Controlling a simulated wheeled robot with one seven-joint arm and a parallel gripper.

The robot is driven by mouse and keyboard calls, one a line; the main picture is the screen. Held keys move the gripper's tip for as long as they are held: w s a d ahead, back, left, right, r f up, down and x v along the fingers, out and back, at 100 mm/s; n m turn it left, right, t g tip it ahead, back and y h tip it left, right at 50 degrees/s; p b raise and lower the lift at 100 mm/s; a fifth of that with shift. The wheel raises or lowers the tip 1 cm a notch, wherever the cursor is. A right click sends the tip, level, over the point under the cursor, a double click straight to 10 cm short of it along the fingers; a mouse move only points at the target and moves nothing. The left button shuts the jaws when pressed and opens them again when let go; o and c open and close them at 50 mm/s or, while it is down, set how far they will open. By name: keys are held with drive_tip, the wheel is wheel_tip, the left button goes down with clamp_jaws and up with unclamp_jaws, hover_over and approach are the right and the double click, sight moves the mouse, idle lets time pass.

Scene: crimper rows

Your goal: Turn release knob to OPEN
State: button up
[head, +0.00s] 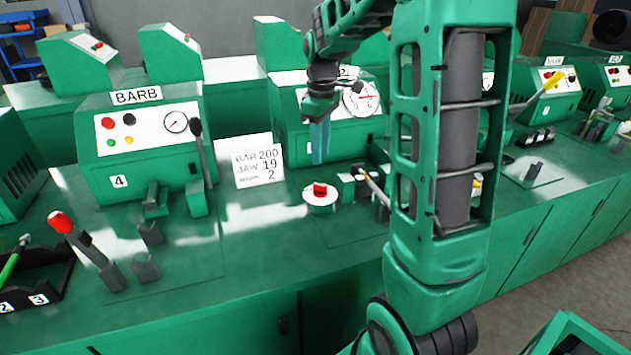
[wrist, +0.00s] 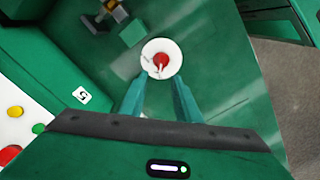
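The release knob (head: 320,189) is a small red knob on a round white dial plate on the green bench top. In the wrist view the red knob (wrist: 161,60) lies just beyond the fingertips, roughly centred between them.
A green machine with a gauge (head: 362,98) stands behind the knob. A white sign (head: 258,162) reading BAR 200, JAW 19 stands left of it. A lever (head: 373,188) and small blocks are close on the right. The BARB machine (head: 140,150) is farther left.

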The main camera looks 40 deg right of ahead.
sight(320, 184)
wheel_tip(320, 184, down, 10)
drive_tip(key=shift+r, duration=0.15)
idle(0.4)
